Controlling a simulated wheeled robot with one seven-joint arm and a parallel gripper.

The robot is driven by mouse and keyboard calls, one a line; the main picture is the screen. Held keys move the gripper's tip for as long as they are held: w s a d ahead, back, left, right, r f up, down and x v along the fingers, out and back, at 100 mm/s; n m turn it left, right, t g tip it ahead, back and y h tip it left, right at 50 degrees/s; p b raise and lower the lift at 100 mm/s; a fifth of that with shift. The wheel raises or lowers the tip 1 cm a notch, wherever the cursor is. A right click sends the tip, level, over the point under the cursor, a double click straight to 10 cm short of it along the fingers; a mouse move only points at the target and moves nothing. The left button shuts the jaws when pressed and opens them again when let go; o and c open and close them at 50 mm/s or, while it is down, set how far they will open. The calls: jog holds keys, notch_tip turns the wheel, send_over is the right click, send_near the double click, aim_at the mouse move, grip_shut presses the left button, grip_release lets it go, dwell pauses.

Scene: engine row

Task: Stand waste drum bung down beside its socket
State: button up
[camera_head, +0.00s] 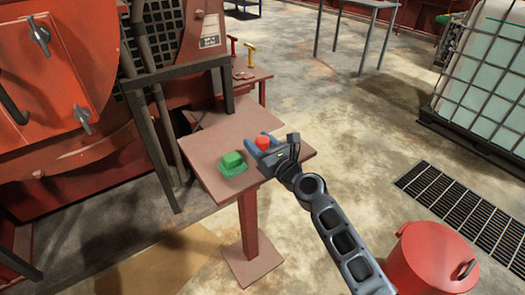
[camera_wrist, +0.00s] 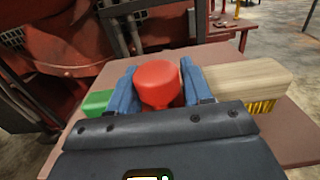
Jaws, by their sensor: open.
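A red bung (camera_head: 262,142) with a broad rounded top is over the small reddish-brown table (camera_head: 208,150). In the wrist view the bung (camera_wrist: 158,82) looks upright and narrows downward between the blue fingers of my gripper (camera_wrist: 159,88). My gripper (camera_head: 262,149) is open around it, low over the table. The bung's foot is hidden, so I cannot tell whether it touches the tabletop. A green block on a wider green base (camera_head: 232,163) stands left of the gripper. Its edge also shows in the wrist view (camera_wrist: 97,102). I cannot make out a socket for the bung.
A wooden brush with yellow bristles (camera_wrist: 245,82) lies right of the gripper in the wrist view. Red machinery (camera_head: 90,110) stands close on the left. A red lidded drum (camera_head: 430,262) stands at lower right, near a floor grate (camera_head: 450,205). The table's front-left part is bare.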

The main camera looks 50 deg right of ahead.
jog(key=shift+c, duration=0.4)
jog(key=c, duration=0.8)
jog(key=shift+o, duration=0.2)
jog(key=shift+r, duration=0.1)
